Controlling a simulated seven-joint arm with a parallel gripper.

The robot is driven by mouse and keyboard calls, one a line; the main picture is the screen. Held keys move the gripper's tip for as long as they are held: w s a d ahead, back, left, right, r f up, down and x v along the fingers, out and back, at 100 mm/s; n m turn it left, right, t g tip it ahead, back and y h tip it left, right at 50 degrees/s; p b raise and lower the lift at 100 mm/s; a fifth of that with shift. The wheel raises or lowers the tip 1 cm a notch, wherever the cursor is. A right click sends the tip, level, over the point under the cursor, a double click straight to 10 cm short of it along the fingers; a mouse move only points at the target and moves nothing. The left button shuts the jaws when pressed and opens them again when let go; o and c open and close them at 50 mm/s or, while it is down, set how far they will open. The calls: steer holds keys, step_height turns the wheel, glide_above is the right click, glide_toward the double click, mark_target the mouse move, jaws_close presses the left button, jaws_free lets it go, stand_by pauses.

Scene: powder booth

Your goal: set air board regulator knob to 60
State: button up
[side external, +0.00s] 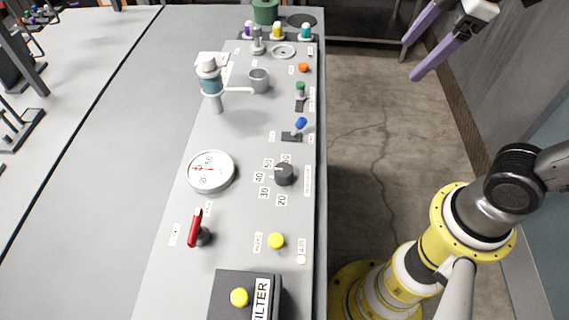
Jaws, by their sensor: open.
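The air board regulator knob (284,174) is a dark grey round knob on the panel, with numbers from 20 up printed around it. A pale pointer line on it points left, towards the 40 label, though the exact setting is hard to read. A white round gauge (211,172) with a red needle lies just left of the knob. My gripper (413,60) is at the top right, with two purple fingers spread apart. It is open, empty and well away from the knob, over the floor beyond the bench edge.
A red-handled lever (196,228), a yellow button (276,240) and a dark FILTER box (230,285) are nearer. A blue-tipped switch (300,123), a green-tipped switch (300,90) and a grey cup (259,80) stand farther back.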

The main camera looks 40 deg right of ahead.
steer(key=w+a+n+g, duration=0.2)
steer(key=w+a+n, duration=0.4)
steer(key=a, duration=0.3)
steer(key=n+g, duration=0.2)
steer(key=n, duration=0.2)
glide_above(284, 169)
step_height(284, 169, down, 6)
steer(key=shift+h, duration=0.3)
step_height(284, 169, down, 14)
steer(key=shift+r, duration=0.15)
steer(key=shift+c, duration=0.3)
jaws_close()
